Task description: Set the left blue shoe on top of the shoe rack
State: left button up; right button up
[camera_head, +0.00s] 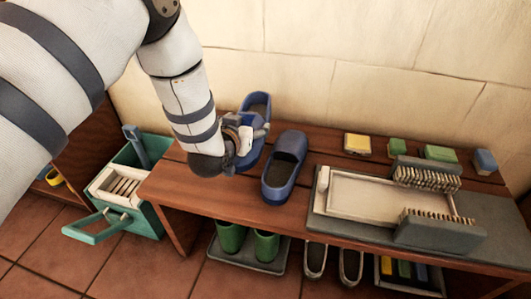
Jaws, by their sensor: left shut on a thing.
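The left blue shoe (258,103) is at the back of the wooden shoe rack's top (235,203). My left gripper (246,135) is shut on this shoe and hides part of it. I cannot tell whether its sole touches the wood. The other blue shoe (285,168) stands upright on the rack top, just right of the held one, with its opening showing. My right gripper is out of view.
A tray with brushes (390,200) covers the right of the rack top. Sponges (357,145) lie behind it. Green boots (265,245) and grey shoes stand below. A green bucket (147,220) is at the left. Bare wood shows at the front left.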

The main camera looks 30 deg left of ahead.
pick_arm(q)
notch_tip(320, 180, down, 8)
jog(key=b, duration=0.2)
jog(key=shift+b, duration=0.3)
jog(key=shift+r, duration=0.1)
jog(key=o, duration=1.2)
